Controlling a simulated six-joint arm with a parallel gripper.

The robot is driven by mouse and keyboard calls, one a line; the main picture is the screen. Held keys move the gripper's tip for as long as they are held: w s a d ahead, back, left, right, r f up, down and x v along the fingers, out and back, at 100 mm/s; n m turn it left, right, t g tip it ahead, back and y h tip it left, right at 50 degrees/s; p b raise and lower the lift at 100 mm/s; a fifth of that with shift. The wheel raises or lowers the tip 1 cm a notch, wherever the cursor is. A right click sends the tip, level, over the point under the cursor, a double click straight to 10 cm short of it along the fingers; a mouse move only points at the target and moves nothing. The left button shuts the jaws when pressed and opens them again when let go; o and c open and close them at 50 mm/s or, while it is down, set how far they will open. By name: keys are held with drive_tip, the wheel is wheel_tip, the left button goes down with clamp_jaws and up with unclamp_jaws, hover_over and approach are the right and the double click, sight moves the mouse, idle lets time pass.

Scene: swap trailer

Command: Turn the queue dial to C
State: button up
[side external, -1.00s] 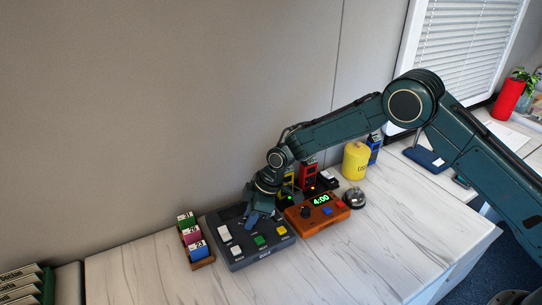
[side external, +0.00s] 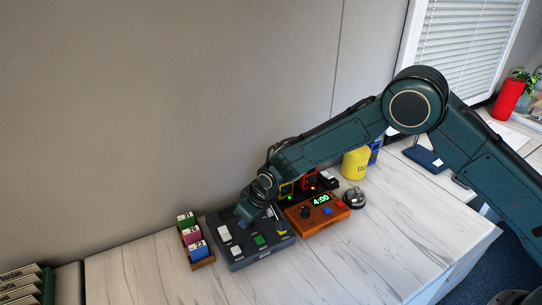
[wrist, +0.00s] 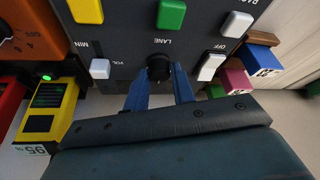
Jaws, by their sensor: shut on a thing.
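A dark grey control panel (side external: 250,257) with coloured buttons lies on the white counter. In the wrist view the panel (wrist: 122,35) shows upside down, with a black dial (wrist: 158,67) beside the label LANE. My gripper (wrist: 160,76) has its two blue fingers on either side of this dial, shut on it. In the side view my gripper (side external: 247,217) is low over the back of the panel, and it hides the dial. The dial's pointer and any letter C cannot be made out.
An orange timer box (side external: 320,222) reading 4:00 stands right of the panel, with a silver bell (side external: 354,198) beyond. A wooden holder (side external: 203,265) of coloured number blocks stands left. A yellow canister (side external: 355,165) is behind. The front counter is clear.

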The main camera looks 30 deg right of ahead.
drive_tip(key=m+h, duration=0.1)
drive_tip(key=m, duration=0.3)
drive_tip(key=shift+a+m+h, duration=0.15)
drive_tip(key=shift+m+h, duration=0.15)
drive_tip(key=shift+h, duration=0.1)
drive_tip(key=m+h, duration=0.1)
drive_tip(key=m, duration=0.2)
drive_tip(key=shift+m, duration=0.4)
drive_tip(key=o, duration=1)
drive_tip(key=v, duration=1.3)
drive_tip(key=shift+a+r, duration=0.35)
